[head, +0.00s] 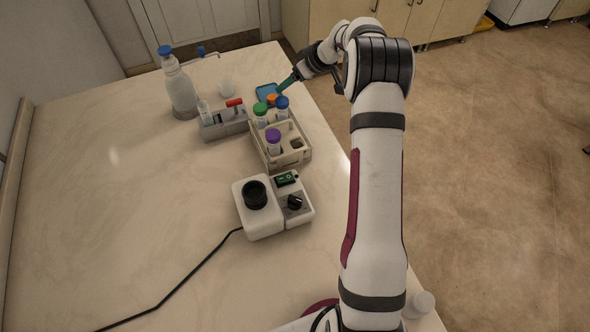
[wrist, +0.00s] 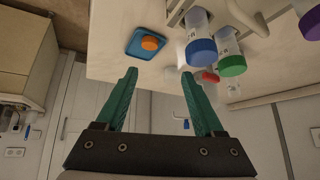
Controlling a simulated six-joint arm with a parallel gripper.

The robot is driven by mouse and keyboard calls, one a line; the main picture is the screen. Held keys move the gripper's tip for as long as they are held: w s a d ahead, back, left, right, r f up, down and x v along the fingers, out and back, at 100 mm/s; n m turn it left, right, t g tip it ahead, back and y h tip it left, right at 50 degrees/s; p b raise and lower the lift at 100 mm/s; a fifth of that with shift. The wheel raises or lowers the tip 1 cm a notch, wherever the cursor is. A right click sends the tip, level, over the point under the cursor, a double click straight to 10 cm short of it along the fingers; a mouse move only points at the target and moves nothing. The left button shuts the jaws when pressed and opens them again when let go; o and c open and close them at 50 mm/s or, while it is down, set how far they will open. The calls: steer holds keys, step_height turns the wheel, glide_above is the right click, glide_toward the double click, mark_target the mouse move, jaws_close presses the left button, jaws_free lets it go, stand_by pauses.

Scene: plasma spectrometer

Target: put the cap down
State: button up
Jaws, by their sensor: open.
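The orange cap (head: 272,98) shows by the blue tray (head: 265,90) at the far end of the table. In the wrist view the cap (wrist: 152,43) lies within the outline of the small square blue tray (wrist: 133,51). My gripper (head: 287,84) is at the far right part of the table, close to the tray. In the wrist view my gripper's green fingers (wrist: 160,74) are spread apart with nothing between them. The cap is beyond the fingertips and apart from them.
A rack (head: 296,156) holds tubes with green (head: 260,108), blue (head: 282,102) and purple (head: 273,135) caps, close to the tray. A grey holder (head: 225,125) with a red item, a wash bottle (head: 180,90) and a mixer (head: 265,218) stand around. The table's left side is clear.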

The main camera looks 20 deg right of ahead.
steer(key=s+a+r+m+g, duration=0.2)
steer(key=s+a+r, duration=0.45)
steer(key=s, duration=0.25)
steer(key=s+a+r+m+g, duration=0.2)
steer(key=s+a+r, duration=0.4)
steer(key=s, duration=0.4)
steer(key=s+a+f+m+g+h, duration=0.1)
steer(key=s+a+m, duration=0.1)
steer(key=s, duration=1.1)
steer(key=s+a+f+m+g+h, duration=0.1)
steer(key=s+m, duration=0.3)
steer(key=s, duration=0.9)
steer(key=shift+s+a+f+m+g, duration=0.15)
steer(key=shift+a+f+m+g, duration=0.2)
steer(key=shift+a+f, duration=0.2)
